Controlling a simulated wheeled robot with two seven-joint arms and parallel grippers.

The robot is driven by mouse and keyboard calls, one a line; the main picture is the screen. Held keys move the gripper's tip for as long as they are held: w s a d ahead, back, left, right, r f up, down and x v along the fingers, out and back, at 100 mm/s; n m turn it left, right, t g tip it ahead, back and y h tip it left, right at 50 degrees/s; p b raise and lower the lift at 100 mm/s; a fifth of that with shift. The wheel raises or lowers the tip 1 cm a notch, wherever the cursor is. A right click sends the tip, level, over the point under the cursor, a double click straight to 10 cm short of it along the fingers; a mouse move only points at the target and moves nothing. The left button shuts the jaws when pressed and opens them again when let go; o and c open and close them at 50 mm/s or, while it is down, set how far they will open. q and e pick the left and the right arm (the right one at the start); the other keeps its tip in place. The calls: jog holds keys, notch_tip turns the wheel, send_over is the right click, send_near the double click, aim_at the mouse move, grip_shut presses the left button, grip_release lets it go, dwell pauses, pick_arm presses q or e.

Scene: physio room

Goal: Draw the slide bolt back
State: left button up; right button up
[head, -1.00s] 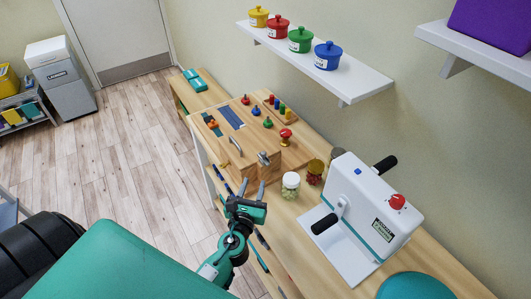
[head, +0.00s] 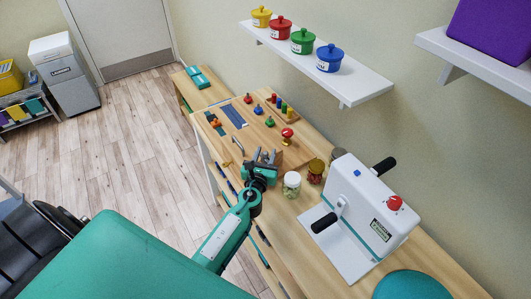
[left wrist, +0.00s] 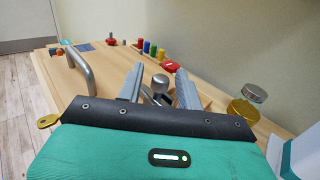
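A silver metal knob (left wrist: 160,82), which looks like the slide bolt's, stands between my left gripper's fingers in the left wrist view. My left gripper (left wrist: 157,86) is open, with one grey finger on each side of the knob and gaps showing. Whether the fingertips reach past the knob I cannot tell. The bolt's lower part is mostly hidden by the gripper body. In the head view my left gripper (head: 265,158) is over the near end of the wooden activity board (head: 242,143) and hides the bolt. My right gripper is not in view.
A bent metal handle (left wrist: 78,66) rises left of the fingers. Coloured pegs (head: 283,106) and a red knob (head: 287,133) stand farther along the board. Jars (head: 292,182) and a white machine (head: 358,215) stand to the right. A shelf (head: 345,80) overhangs the bench.

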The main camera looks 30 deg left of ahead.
pick_arm(q)
jog(key=shift+w, duration=0.2)
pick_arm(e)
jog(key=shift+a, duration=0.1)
pick_arm(q)
grip_shut()
jog(key=d, duration=0.1)
jog(key=s+d, duration=0.1)
jog(key=shift+s+d+f, duration=0.1)
jog(key=shift+s+d, duration=0.2)
jog(key=shift+d, duration=0.05)
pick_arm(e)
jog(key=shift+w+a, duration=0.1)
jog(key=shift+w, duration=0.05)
pick_arm(q)
jog(key=shift+c, duration=0.4)
grip_release()
jog(key=shift+o, duration=0.4)
jog(key=shift+d, duration=0.1)
jog(key=shift+s, duration=0.1)
